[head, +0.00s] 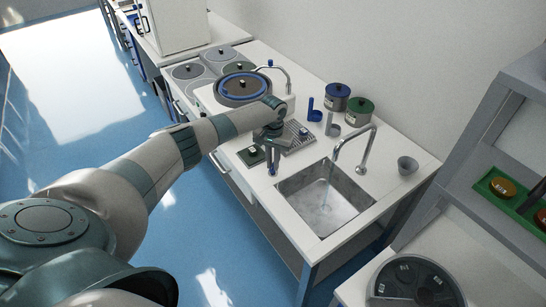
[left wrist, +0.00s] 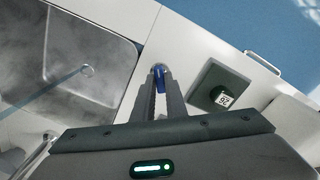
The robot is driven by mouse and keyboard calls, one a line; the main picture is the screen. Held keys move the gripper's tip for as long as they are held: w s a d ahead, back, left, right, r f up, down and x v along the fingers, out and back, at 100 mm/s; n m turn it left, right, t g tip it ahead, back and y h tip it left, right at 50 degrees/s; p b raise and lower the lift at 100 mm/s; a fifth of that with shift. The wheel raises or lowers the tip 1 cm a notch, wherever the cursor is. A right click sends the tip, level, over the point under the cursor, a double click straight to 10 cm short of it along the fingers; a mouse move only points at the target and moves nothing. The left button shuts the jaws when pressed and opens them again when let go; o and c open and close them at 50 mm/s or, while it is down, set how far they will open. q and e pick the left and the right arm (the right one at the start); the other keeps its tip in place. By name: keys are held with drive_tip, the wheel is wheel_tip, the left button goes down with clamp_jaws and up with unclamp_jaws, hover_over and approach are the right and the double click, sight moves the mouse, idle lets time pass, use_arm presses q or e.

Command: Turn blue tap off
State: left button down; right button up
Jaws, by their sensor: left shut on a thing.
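The blue tap handle (left wrist: 160,72) is a small blue piece on the white counter beside the sink. In the left wrist view it sits between my left gripper's (left wrist: 157,84) two fingertips, which are closed on it. In the head view my left gripper (head: 272,166) points down at the counter's front edge, left of the sink, and mostly hides the handle. The metal sink (head: 310,205) has a curved chrome spout (head: 352,140) over it. A thin stream of water (head: 327,190) falls from the spout into the sink; it also shows in the left wrist view (left wrist: 45,93). My right gripper is not in view.
A grey grated plate (head: 298,137), blue and green lidded pots (head: 337,97), and a grey cup (head: 407,165) stand on the counter. A grey shelf (head: 500,120) is at right.

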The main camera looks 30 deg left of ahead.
use_arm(q)
drive_tip(key=n+p, duration=0.1)
drive_tip(key=n, duration=0.1)
drive_tip(key=n+p, duration=0.1)
drive_tip(key=p, duration=0.1)
drive_tip(key=shift+r+n, duration=0.2)
drive_tip(key=shift+n, duration=0.2)
drive_tip(key=n+p, duration=0.2)
drive_tip(key=n, duration=0.1)
drive_tip(key=shift+f+n, duration=0.1)
drive_tip(key=shift+n, duration=0.2)
drive_tip(key=n+p, duration=0.1)
drive_tip(key=n, duration=0.2)
drive_tip(key=shift+n, duration=0.4)
drive_tip(key=c, duration=1.8)
unclamp_jaws()
wheel_tip(320, 180, up, 17)
drive_tip(key=b, duration=0.4)
drive_tip(key=shift+b, duration=0.3)
